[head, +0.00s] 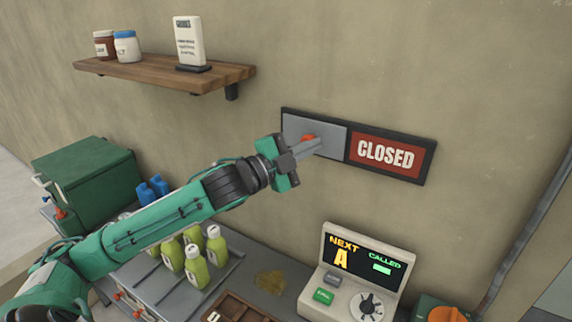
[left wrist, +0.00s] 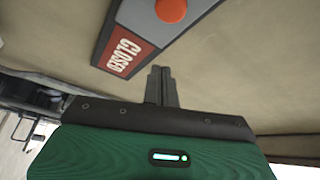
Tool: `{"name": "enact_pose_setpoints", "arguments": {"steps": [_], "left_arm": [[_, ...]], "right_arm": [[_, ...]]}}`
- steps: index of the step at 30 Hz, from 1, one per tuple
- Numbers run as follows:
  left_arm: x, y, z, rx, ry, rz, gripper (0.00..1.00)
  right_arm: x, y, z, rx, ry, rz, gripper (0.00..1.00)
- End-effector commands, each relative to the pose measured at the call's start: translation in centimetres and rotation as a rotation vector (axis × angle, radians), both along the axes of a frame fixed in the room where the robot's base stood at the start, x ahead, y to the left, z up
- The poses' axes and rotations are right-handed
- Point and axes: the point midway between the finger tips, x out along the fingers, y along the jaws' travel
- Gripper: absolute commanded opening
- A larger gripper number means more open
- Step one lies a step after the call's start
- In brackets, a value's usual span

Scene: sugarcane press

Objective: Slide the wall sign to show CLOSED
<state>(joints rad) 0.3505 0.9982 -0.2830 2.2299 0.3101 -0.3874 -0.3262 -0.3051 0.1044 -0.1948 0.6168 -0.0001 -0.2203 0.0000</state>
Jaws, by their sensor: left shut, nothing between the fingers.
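The wall sign (head: 428,165) is a dark frame on the wall. Its right half shows a red panel with white CLOSED lettering (head: 385,157). A grey sliding cover (head: 330,131) with an orange-red knob fills the left half. My left gripper (head: 318,144) is shut and empty, with its fingertips in front of the cover beside the knob; I cannot tell whether they touch. In the left wrist view the shut fingers (left wrist: 161,70) point toward the sign, the red knob (left wrist: 171,10) is ahead of them, and the CLOSED panel (left wrist: 123,52) is to the left. My right gripper is not in view.
A wooden shelf (head: 150,78) with jars and a small white sign is on the wall at upper left. Below, a counter holds green-yellow bottles (head: 196,266), a queue display (head: 358,275) and a wooden tray (head: 240,308). A green box (head: 85,180) stands at left.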

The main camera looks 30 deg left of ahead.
Motion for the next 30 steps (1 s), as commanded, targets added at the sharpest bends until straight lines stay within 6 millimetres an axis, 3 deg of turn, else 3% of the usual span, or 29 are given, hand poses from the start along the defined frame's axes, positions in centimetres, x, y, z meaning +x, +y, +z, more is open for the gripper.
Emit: {"name": "enact_pose_setpoints", "arguments": {"steps": [9,18,30], "left_arm": [[-3.7,1.8,-1.1,0.005,0.002,0.0,0.0],[-5.5,2.8,-1.1,0.0,0.002,0.0,0.0],[-6.0,2.9,-1.0,0.0,0.0,-0.001,0.0]], "right_arm": [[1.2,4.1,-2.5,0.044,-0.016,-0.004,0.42],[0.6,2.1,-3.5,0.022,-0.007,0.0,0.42],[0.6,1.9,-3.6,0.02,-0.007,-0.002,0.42]]}}
